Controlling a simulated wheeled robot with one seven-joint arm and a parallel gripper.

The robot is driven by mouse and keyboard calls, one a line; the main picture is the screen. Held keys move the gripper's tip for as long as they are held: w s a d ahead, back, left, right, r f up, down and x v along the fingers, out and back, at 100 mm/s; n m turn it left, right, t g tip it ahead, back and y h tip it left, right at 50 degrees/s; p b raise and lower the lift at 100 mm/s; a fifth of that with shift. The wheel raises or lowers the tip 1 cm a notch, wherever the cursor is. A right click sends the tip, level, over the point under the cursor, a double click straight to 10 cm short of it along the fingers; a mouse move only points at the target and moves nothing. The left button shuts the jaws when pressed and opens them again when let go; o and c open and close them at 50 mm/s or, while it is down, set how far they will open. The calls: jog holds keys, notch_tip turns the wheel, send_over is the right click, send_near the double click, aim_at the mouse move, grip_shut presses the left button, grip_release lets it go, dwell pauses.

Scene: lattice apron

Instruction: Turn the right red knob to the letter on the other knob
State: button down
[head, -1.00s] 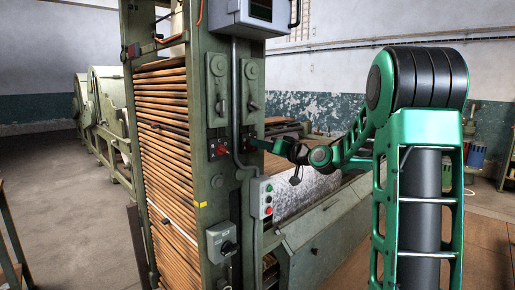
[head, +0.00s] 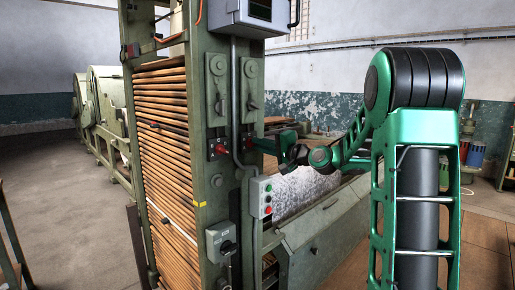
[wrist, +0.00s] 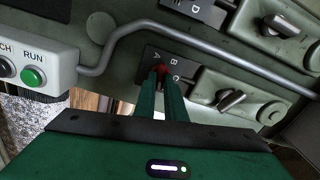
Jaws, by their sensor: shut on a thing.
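In the head view my gripper (head: 256,143) reaches the right-hand post from the right and covers the knob. The left red knob (head: 220,149) is on the left post, its letter too small to read. In the wrist view, part of another lettered plate (wrist: 192,10) shows a D at the top edge.
A grey conduit (wrist: 150,27) bends close past the knob plate. A button box (head: 262,198) with a green RUN button (wrist: 33,76) is below and beside it. Latch handles (wrist: 230,100) stand out from the posts nearby. Wooden slats (head: 165,130) fill the rack at left.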

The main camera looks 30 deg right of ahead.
jog(key=shift+d+f+m, duration=0.1)
jog(key=shift+f+m, duration=0.05)
jog(key=shift+m, duration=1.2)
jog(key=shift+a+f+m, duration=0.1)
jog(key=shift+f+m, duration=0.1)
jog(key=shift+m, duration=1.1)
jog(key=shift+d+f+m, duration=0.1)
jog(key=shift+f+m, duration=0.05)
jog(key=shift+m, duration=1.5)
jog(key=c, duration=1.8)
grip_release()
jog(key=shift+r, duration=0.15)
jog(key=v, duration=1)
jog(key=shift+s+d, duration=0.1)
jog(key=shift+s, duration=0.2)
